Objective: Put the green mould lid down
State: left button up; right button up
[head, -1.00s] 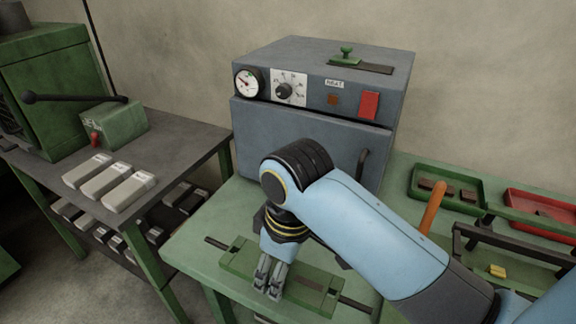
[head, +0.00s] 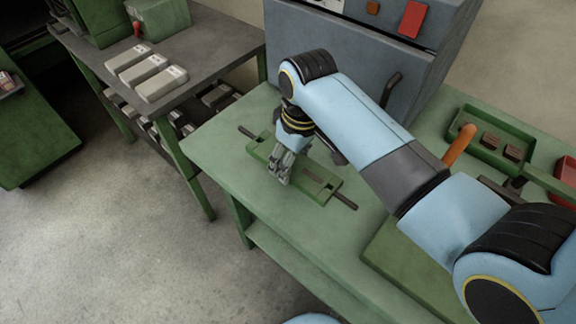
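The green mould lid (head: 318,188) is a long flat green slab, lying on or very close to the green bench. Dark bars stick out at both its ends, and a dark patch shows on its top. My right gripper (head: 278,178) points down at the middle of the slab, its fingers close together at its top. They look shut on it, though what lies between the tips is hidden. Whether a small gap is left under the slab cannot be seen. My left gripper is not in view.
A grey oven (head: 350,55) stands behind the bench (head: 225,140). A green tray (head: 490,140) with brown pieces lies at the right, near an orange handle (head: 459,145). A grey side table (head: 205,60) holds pale blocks. The bench is clear left of the slab.

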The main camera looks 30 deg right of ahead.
jog(key=shift+w+a+f, duration=0.1)
jog(key=shift+w+f, duration=0.1)
jog(key=shift+w, duration=0.25)
jog(key=shift+w+a+f, duration=0.1)
jog(key=shift+w+f, duration=0.1)
jog(key=shift+w, duration=0.2)
jog(key=shift+f, duration=2)
jog(key=shift+f, duration=0.15)
jog(key=o, duration=1.7)
jog(key=r, duration=0.4)
jog(key=s+r, duration=0.1)
jog(key=r, duration=0.3)
jog(key=r+p, duration=0.1)
jog(key=r, duration=0.3)
jog(key=shift+s+d, duration=0.25)
